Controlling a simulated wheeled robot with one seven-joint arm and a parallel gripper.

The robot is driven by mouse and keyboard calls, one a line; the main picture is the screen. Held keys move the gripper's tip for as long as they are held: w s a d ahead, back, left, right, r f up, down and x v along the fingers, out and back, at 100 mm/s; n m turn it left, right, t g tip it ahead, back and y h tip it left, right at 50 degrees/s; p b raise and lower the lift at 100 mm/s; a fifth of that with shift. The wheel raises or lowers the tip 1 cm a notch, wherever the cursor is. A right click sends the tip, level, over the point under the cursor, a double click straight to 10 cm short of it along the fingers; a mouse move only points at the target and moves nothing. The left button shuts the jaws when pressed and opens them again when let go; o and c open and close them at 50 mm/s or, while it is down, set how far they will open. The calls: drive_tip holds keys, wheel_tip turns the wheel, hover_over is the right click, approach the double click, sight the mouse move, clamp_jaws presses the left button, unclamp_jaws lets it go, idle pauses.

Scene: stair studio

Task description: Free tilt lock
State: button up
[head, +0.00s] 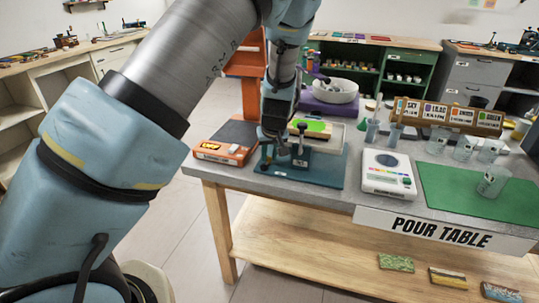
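A tilting stand with a blue base plate (322,172) is on the grey table, left of the scale. A green-topped board (309,126) shows on its upper part. A dark upright lever with a round knob (301,127) rises from a dark block at its front; I cannot tell for sure that this is the tilt lock. My gripper (272,138) points down at the left side of the stand, close to the lever. Its fingers are dark and small, so I cannot tell whether they are open, or whether they touch the stand.
An orange-and-black device (226,141) sits left of the stand. A white scale (388,174) is to the right, then a green mat (476,192) with clear cups. A wooden rack (447,115), a white bowl (335,91) and an orange frame (245,70) stand behind.

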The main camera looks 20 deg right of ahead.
clamp_jaws()
drive_tip(key=shift+f+b, duration=0.1)
drive_tip(key=shift+b, duration=0.3)
drive_tip(key=shift+s+f+m+h+b, duration=0.15)
drive_tip(key=shift+m+h+b, duration=0.25)
drive_tip(key=shift+m+b, duration=0.7)
drive_tip(key=m+b, duration=0.1)
drive_tip(key=b, duration=0.1)
drive_tip(key=m+h+b, duration=0.1)
drive_tip(key=m+b, duration=0.1)
drive_tip(key=shift+s+a+g, duration=0.1)
drive_tip(key=shift+s+g, duration=0.25)
drive_tip(key=shift+g, duration=0.05)
drive_tip(key=m, duration=0.2)
drive_tip(key=m+g+h+b, duration=0.1)
drive_tip(key=shift+s+a+r+m, duration=0.15)
drive_tip(key=shift+s+r+m, duration=0.05)
drive_tip(key=shift+s+m, duration=0.2)
drive_tip(key=shift+s+a+m+g, duration=0.1)
drive_tip(key=shift+s+m+g, duration=0.15)
drive_tip(key=shift+m+g, duration=0.75)
drive_tip(key=shift+m+t, duration=0.4)
drive_tip(key=shift+m, duration=0.2)
